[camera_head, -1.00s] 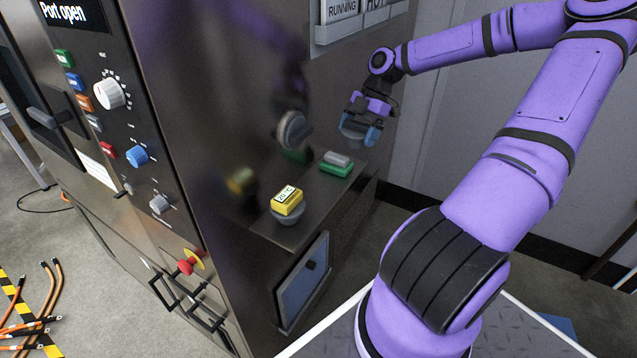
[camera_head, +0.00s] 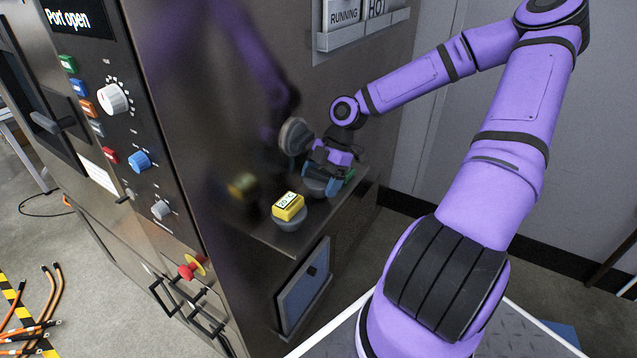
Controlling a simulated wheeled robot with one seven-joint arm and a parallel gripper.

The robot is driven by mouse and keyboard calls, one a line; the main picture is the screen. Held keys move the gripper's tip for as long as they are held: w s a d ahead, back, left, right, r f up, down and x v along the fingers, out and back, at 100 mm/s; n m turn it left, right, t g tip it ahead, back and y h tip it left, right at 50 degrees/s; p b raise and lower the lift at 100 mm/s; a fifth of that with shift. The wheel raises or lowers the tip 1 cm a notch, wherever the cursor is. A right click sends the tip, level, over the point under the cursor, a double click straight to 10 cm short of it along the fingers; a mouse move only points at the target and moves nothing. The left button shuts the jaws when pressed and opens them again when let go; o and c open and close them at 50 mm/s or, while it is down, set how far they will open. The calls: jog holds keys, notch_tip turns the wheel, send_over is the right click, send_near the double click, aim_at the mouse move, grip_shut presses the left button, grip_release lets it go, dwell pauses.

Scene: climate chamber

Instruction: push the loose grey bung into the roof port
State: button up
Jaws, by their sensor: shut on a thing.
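My gripper (camera_head: 323,180) is low over the small shelf on the chamber's side wall, its blue fingertips pointing down. It is shut on a grey rounded piece (camera_head: 314,188), which looks like the loose grey bung; the fingers partly cover it. The piece is at or just above the shelf top; I cannot tell whether it touches. The roof port is not in view. The chamber's display (camera_head: 68,19) reads "Port open".
The shelf (camera_head: 276,239) also holds a yellow labelled block (camera_head: 288,206) on a round grey base, close left of my gripper. A green piece (camera_head: 350,175) shows behind the fingers. A round grey fitting (camera_head: 296,136) sticks out of the wall just above left.

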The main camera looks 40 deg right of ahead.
jog(key=shift+a+f, duration=0.35)
jog(key=o, duration=0.8)
jog(key=shift+d+r, duration=0.1)
jog(key=v, duration=1.2)
